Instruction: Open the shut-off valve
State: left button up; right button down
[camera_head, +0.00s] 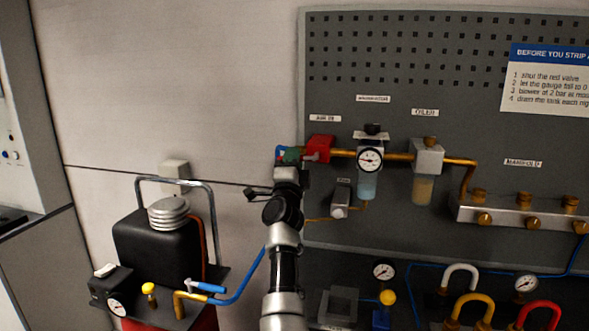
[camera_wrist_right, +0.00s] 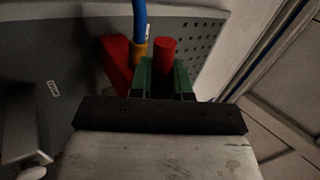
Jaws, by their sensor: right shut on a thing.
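The shut-off valve (camera_head: 319,149) is a red block at the left end of the brass pipe on the grey panel, under a small white label. In the right wrist view its red body (camera_wrist_right: 117,62) stands beside a brass fitting with a blue hose. My right gripper (camera_head: 290,155) reaches up from below to the valve's left side. In the wrist view its green fingers (camera_wrist_right: 163,80) are shut on a red round handle (camera_wrist_right: 165,57). The fingers hide the handle's lower part. My left gripper is not in view.
A round gauge (camera_head: 369,160) and an oiler (camera_head: 427,158) sit right of the valve. A manifold (camera_head: 523,214) is farther right. A black tank unit (camera_head: 158,245) with a chrome handle stands at lower left. A blue hose (camera_head: 245,283) runs beside my right arm.

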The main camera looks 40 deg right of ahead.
jog(key=shift+r+m+g+h, duration=0.2)
jog(key=shift+m+g+h, duration=0.15)
jog(key=shift+m, duration=0.3)
jog(key=shift+r+m+g+h, duration=0.25)
jog(key=shift+m+h, duration=0.1)
jog(key=shift+m, duration=0.3)
jog(key=c, duration=1.1)
grip_release()
jog(key=shift+f+b, duration=0.15)
jog(key=shift+b, duration=0.15)
